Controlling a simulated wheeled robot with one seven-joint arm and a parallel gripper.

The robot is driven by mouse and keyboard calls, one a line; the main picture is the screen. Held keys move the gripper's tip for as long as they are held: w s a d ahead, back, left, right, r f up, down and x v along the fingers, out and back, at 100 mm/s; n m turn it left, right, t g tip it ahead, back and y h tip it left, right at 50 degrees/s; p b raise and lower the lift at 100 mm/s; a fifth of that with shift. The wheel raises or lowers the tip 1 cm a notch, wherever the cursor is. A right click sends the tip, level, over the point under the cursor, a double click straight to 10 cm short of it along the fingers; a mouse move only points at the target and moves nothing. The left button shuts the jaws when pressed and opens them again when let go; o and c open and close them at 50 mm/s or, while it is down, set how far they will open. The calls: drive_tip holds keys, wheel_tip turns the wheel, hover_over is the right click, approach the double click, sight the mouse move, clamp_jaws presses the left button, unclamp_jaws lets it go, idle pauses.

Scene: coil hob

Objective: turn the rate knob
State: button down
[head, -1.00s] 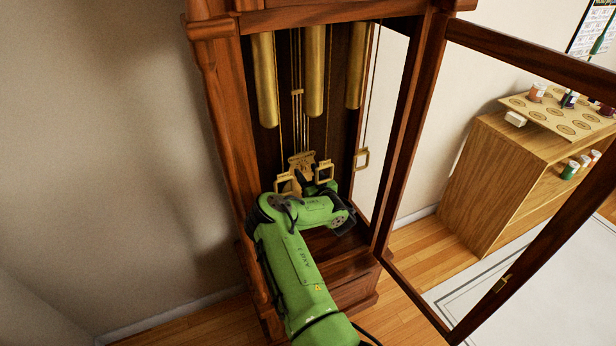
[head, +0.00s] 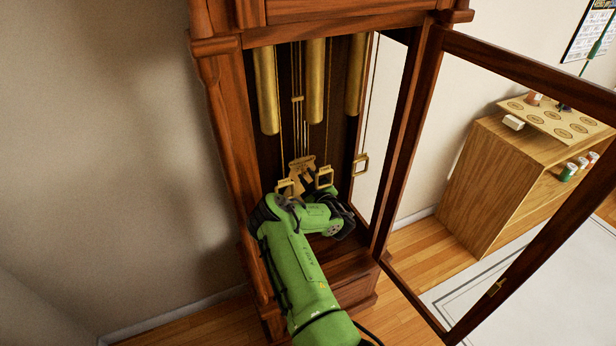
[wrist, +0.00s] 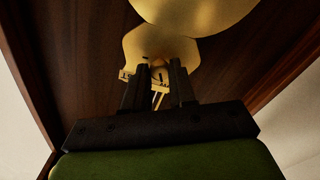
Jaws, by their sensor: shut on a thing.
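The tall wooden clock case (head: 222,130) stands open, with a brass scale plate (head: 302,168) low inside it. In the wrist view a brass plate (wrist: 135,50) with dark marks lies just beyond my gripper (wrist: 158,68), below a larger round brass piece (wrist: 195,12). My gripper's two black fingers are close together, shut on a small brass piece between their tips, which looks like the rate knob (wrist: 158,73). The fingers cover most of it, so its turn cannot be read. In the head view my green arm hides the fingers and the knob.
Brass weights (head: 315,85) hang on lines above my arm, and small brass frames (head: 324,177) hang close beside it. The glazed door (head: 412,135) stands open on the right. A wooden cabinet (head: 490,190) with small jars is farther right.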

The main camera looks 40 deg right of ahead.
drive_tip(key=c, duration=0.9)
unclamp_jaws()
drive_tip(key=shift+c, duration=0.2)
drive_tip(key=shift+s, duration=0.1)
drive_tip(key=p+v, duration=1.5)
drive_tip(key=p, duration=0.4)
drive_tip(key=shift+s, duration=0.3)
drive_tip(key=shift+a, duration=0.15)
